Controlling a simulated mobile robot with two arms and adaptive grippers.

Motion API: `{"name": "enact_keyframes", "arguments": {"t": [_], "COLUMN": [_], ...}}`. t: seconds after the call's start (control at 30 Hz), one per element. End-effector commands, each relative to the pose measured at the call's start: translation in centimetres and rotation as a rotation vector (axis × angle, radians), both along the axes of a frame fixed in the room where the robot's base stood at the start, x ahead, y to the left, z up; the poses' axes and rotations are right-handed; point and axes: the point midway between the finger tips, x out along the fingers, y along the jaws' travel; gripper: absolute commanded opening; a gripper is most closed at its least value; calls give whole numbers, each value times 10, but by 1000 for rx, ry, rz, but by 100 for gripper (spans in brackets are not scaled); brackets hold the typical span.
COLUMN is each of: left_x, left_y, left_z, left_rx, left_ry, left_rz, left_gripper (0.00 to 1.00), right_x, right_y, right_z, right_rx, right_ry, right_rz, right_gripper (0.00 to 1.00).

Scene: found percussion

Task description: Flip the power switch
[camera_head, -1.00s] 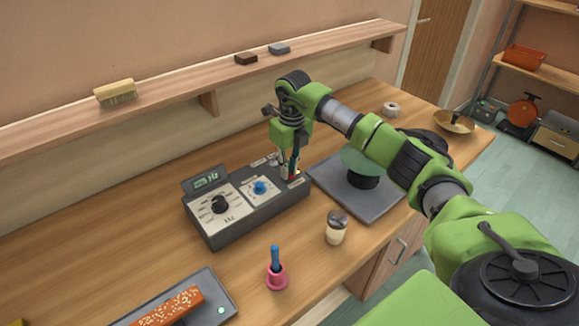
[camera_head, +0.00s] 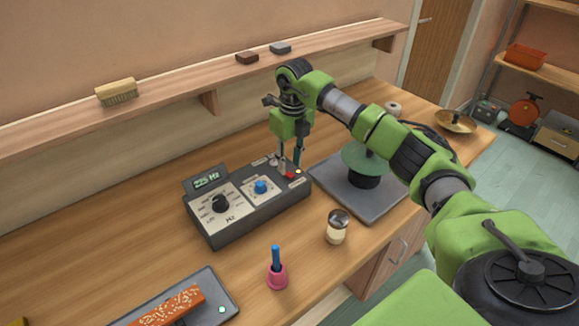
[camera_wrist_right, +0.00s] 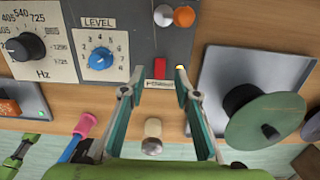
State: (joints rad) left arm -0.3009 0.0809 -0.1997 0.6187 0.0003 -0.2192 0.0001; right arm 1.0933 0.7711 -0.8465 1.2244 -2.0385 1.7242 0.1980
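The power switch is a small red rocker (camera_head: 289,175) at the right end of the dark control box (camera_head: 232,234). In the right wrist view the red switch (camera_wrist_right: 160,68) lies just beyond and between my fingertips, with a small lit yellowish lamp (camera_wrist_right: 180,69) beside it. My right gripper (camera_head: 291,162) is over the box's right end, pointing down. The box's display (camera_head: 206,181) glows green with digits and Hz. My left gripper is not in view.
A grey plate (camera_head: 352,205) with a green disc (camera_head: 365,160) stands right of the box. A shelf (camera_head: 180,78) runs behind. Bare wood lies left of the box.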

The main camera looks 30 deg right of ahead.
Motion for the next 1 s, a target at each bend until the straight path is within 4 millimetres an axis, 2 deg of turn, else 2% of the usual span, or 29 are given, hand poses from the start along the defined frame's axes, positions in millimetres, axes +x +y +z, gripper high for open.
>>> {"name": "enact_keyframes", "arguments": {"t": [0.03, 0.2, 0.4, 0.6, 1.0], "left_x": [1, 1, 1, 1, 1], "left_y": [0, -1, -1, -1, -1], "left_z": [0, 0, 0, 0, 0], "left_rx": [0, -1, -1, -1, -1], "left_ry": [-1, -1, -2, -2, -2], "left_rz": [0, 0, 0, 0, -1], "left_gripper": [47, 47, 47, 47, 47], "right_x": [1, -2, -5, -6, -6], "right_y": [-1, -1, -1, -1, -1], "right_z": [13, 50, 82, 93, 94], "right_rx": [-1, -1, -1, 0, 0], "right_ry": [-5, -4, -1, 1, 1], "right_rz": [0, 0, -1, 0, 0], "right_gripper": [29, 29, 29, 29, 29]}}
